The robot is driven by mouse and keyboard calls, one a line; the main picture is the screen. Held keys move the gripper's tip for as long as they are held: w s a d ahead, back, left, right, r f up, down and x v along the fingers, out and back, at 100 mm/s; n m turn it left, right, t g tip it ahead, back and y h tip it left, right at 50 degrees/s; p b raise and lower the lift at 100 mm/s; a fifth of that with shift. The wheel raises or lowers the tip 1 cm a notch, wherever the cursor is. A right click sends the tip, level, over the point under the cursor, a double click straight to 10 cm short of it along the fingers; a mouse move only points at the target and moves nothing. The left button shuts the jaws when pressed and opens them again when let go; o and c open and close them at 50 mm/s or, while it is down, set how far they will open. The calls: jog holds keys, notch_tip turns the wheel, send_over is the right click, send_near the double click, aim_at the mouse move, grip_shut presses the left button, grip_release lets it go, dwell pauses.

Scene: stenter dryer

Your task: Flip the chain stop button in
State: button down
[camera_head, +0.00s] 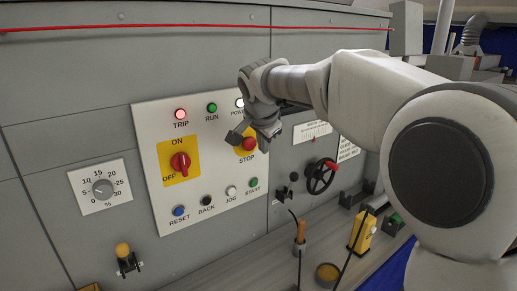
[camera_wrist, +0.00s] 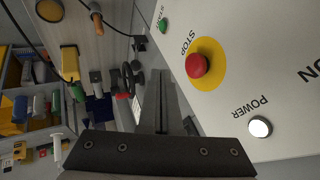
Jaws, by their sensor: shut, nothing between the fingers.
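The red stop button (camera_head: 249,143) sits on a yellow disc marked STOP, on the right side of the white control panel (camera_head: 217,181). In the wrist view the same red button (camera_wrist: 197,65) stands out from its yellow disc and is in full view. My gripper (camera_head: 262,131) is in front of the panel, close to the button and partly over its upper right side in the head view. In the wrist view my gripper fingers (camera_wrist: 160,97) are together and empty, left of the button. I cannot tell whether they touch it.
The panel also has a red rotary switch (camera_head: 181,162), a lit TRIP lamp (camera_head: 181,114), a RUN lamp (camera_head: 212,107) and a lower row of small buttons. A black handwheel (camera_head: 322,176) stands right of the panel. A ledge below holds tools and a yellow block (camera_head: 362,233).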

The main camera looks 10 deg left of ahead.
jog(key=v, duration=0.8)
jog(key=shift+r, duration=0.35)
